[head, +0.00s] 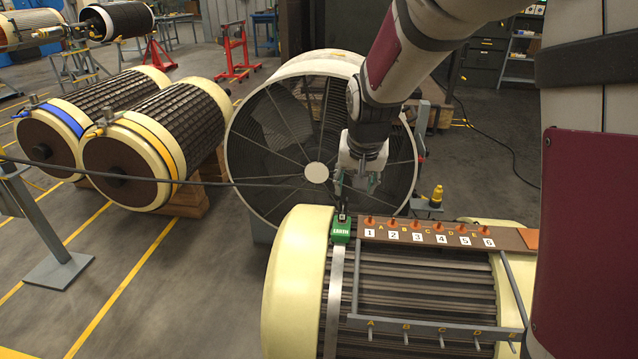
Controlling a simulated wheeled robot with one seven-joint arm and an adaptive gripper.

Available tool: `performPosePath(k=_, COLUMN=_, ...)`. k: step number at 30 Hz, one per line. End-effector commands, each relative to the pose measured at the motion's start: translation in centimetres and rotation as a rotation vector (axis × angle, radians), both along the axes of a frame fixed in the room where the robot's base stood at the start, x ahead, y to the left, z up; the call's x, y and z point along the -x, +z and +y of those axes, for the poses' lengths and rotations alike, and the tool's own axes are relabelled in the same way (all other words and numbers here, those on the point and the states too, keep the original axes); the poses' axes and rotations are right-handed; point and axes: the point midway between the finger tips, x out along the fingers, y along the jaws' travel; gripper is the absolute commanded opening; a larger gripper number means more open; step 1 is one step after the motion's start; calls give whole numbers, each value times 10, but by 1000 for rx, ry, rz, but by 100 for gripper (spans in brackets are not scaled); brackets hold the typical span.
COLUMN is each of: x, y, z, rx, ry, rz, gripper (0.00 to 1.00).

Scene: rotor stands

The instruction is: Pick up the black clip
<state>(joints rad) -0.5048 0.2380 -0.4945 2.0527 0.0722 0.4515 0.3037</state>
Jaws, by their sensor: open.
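A small dark piece, which looks like the black clip (342,216), stands on top of a green block (341,231) labelled EARTH. The block sits at the upper end of a pale metal strap (334,290) that runs over the near rotor (425,285). My gripper (354,192) is open, pointing down, just above and slightly right of the dark piece. The fingers are small in this view, and I cannot tell whether they touch it. Nothing shows between the fingertips.
A brown board (445,240) with orange pegs and numbered labels lies across the rotor, right of the block. A grey bar frame (435,328) spans the rotor's front. A large fan (290,140) stands close behind. A dark cable (120,172) crosses at left.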

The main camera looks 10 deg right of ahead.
Motion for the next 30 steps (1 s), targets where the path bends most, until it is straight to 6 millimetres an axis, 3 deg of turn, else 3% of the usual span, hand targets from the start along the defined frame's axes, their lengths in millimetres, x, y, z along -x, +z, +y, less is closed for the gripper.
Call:
performPosePath(k=1, x=-19, y=-17, z=4, rx=26, ry=-4, rz=-16, gripper=46)
performPosePath(k=3, x=-39, y=-29, z=6, rx=55, ry=-12, rz=-45, gripper=46)
performPosePath(k=7, x=-65, y=-44, z=10, rx=93, ry=-18, rz=-90, gripper=46)
performPosePath(k=14, x=-84, y=-59, z=10, rx=113, ry=-20, rz=-116, gripper=46)
performPosePath(k=24, x=-113, y=-111, z=-1, rx=111, ry=-22, rz=-113, gripper=46)
performPosePath(k=30, x=-121, y=-122, z=-3, rx=110, ry=-20, rz=-115, gripper=46)
